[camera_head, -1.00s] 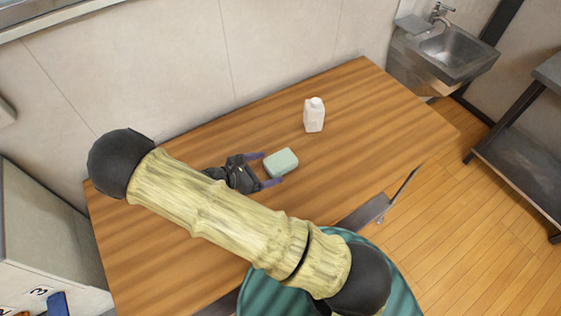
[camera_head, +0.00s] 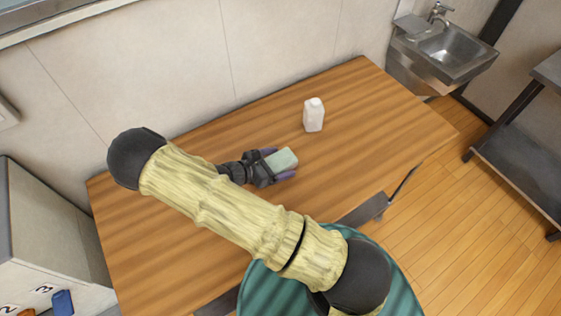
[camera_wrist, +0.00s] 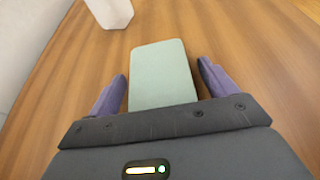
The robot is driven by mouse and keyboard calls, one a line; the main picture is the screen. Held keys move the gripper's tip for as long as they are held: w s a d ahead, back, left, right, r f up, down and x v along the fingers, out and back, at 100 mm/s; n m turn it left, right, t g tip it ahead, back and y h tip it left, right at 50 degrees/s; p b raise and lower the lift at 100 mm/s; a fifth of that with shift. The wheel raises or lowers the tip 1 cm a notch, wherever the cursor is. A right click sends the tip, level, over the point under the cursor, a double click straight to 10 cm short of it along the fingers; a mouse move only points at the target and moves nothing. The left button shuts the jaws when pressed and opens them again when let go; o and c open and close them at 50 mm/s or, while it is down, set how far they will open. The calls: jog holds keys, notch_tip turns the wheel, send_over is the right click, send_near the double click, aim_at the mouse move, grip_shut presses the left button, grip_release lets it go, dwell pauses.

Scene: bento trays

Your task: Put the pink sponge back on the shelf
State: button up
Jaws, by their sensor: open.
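No pink sponge shows in these views. A pale green sponge-like block (camera_head: 283,159) lies on the wooden table. In the wrist view the green block (camera_wrist: 162,72) lies between the two purple fingers of my gripper (camera_wrist: 158,88), with a gap at each side. My gripper (camera_head: 280,165) is open around the near part of the block and low over the table. The shelf named in the task cannot be made out for certain; a dark metal rack (camera_head: 525,165) stands at the right edge.
A white bottle (camera_head: 313,115) stands on the table (camera_head: 370,110) behind the block. A metal sink (camera_head: 450,50) is at the back right. A light cabinet (camera_head: 45,230) with numbered spots and a blue item (camera_head: 63,302) stands at the left. The table's right part is clear.

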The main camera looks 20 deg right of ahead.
aim_at(278, 161)
jog(key=c, duration=1.1)
jog(key=shift+r, duration=0.15)
jog(key=shift+c, duration=0.2)
notch_tip(278, 161, up, 10)
jog(key=shift+f+b, duration=0.15)
jog(key=shift+b, duration=0.4)
